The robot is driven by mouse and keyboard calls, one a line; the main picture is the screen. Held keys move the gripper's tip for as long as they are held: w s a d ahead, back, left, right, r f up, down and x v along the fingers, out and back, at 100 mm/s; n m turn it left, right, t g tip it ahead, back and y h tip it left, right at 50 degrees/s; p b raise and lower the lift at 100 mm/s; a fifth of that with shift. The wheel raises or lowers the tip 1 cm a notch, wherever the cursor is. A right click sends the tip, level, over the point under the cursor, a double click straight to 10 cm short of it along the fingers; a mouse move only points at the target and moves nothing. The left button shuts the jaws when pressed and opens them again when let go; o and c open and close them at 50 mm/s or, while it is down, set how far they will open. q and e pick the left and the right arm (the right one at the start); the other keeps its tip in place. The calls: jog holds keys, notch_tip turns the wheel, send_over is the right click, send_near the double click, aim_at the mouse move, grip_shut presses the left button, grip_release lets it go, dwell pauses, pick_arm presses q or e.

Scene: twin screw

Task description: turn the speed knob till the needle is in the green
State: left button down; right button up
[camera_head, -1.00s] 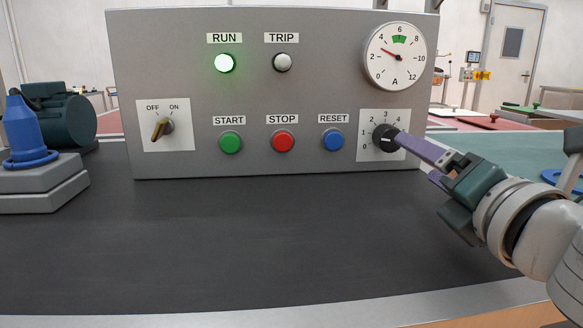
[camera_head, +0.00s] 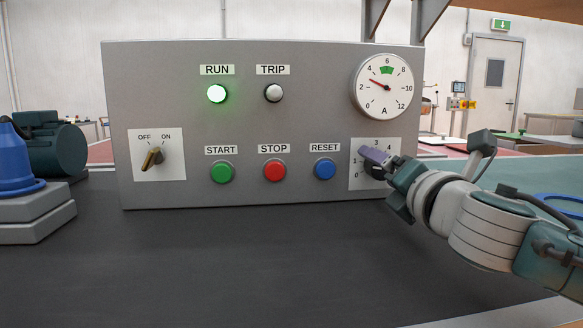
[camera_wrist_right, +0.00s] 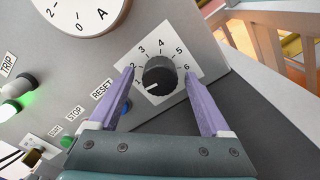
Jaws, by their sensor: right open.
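The dark round speed knob (camera_wrist_right: 160,76) sits on a white plate numbered up to 6, at the panel's lower right. Its white mark points to the lower left, near the low numbers. My right gripper (camera_head: 371,155) is at the knob and partly hides it in the head view. In the right wrist view, its two purple fingers (camera_wrist_right: 159,85) stand open, one on each side of the knob, with gaps visible. The gauge (camera_head: 383,87) has a red needle between 2 and 4, left of the green band (camera_head: 387,70) near 6. My left gripper is not in view.
The grey panel (camera_head: 270,125) carries a lit green RUN lamp (camera_head: 216,94), an unlit TRIP lamp (camera_head: 274,93) and an OFF/ON switch (camera_head: 153,157). The blue RESET button (camera_head: 325,169) is left of the knob. The dark bench top (camera_head: 240,260) in front is clear.

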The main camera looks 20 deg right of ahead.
jog(key=shift+c, duration=0.3)
grip_shut()
jog(key=shift+m, duration=0.4)
jog(key=m, duration=0.2)
jog(key=shift+m, duration=2.5)
jog(key=shift+o, duration=0.3)
grip_release()
